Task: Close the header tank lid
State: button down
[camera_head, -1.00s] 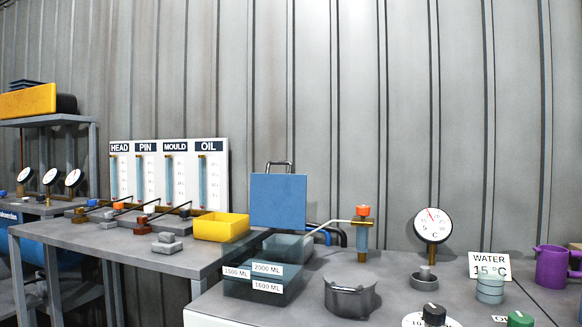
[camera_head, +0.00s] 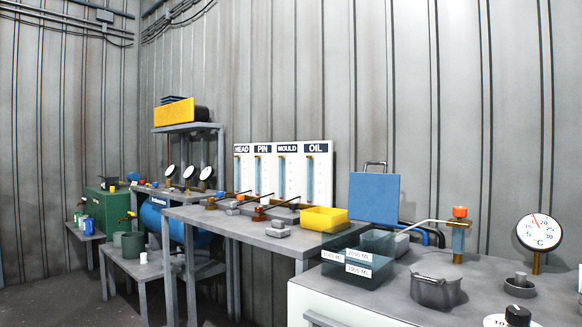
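A blue square panel (camera_head: 376,198) with a dark handle on its upper edge stands upright, like a raised lid, at the back of the grey bench. Below it and in front is a grey-blue open box (camera_head: 378,243), which looks like the header tank. The panel's lower edge and how it joins the box are hard to make out. My gripper is not in view.
A dark see-through bin with ML labels (camera_head: 335,277) stands in front of the box. Near it are a grey lidded pot (camera_head: 436,291), a brass tap with orange cap (camera_head: 459,235) and a dial (camera_head: 539,233). A yellow tray (camera_head: 323,219) sits on the left table.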

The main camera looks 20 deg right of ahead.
aim_at(373, 198)
jog(key=u, duration=0.6)
jog(key=i, duration=3.1)
jog(key=z, duration=3.85)
